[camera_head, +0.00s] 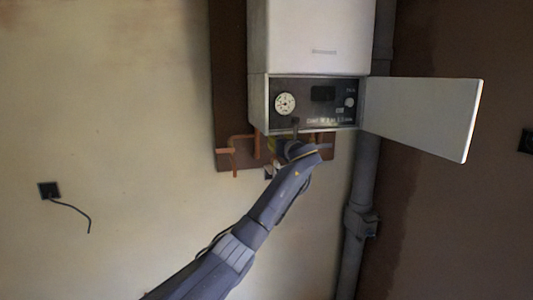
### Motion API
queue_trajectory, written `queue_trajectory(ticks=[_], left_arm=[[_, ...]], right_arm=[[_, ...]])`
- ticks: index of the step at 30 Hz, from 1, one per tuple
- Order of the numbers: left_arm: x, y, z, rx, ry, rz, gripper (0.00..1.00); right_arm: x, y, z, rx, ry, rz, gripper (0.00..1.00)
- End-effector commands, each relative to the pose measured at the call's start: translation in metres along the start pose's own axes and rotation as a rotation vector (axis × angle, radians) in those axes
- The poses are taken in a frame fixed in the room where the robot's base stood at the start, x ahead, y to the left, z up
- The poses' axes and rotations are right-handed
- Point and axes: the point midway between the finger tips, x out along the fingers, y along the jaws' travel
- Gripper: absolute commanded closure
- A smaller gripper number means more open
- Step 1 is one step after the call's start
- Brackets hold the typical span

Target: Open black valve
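A white wall boiler (310,35) hangs at the top centre, with a dark control panel (322,96) on its lower front. Copper pipes (235,152) come out beneath it. I cannot make out the black valve clearly; the area under the boiler is dark and partly covered by my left arm. My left arm reaches up from the lower left, and my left gripper (294,136) is at the boiler's bottom edge, just below the panel, among the pipes. Its fingers are small and dark, so I cannot tell whether they are open or hold anything. My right gripper is not in view.
A white flap (425,115) stands open to the right of the panel. A thick grey pipe (363,190) runs down the wall right of my arm. A black socket with a loose cable (49,190) is on the left wall. The wall between is bare.

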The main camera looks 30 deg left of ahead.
Motion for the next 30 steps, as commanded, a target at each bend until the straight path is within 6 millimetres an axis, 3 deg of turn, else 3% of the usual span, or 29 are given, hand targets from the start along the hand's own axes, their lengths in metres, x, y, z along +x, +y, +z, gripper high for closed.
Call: queue_trajectory(ticks=[5, 30], left_arm=[[-0.004, 0.000, 0.000, -0.001, 0.000, 0.000, 0.64], [-0.088, 0.000, 0.000, -0.001, 0.000, 0.000, 0.64]], right_arm=[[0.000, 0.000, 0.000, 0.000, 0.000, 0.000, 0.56], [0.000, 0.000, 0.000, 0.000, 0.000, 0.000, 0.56]])
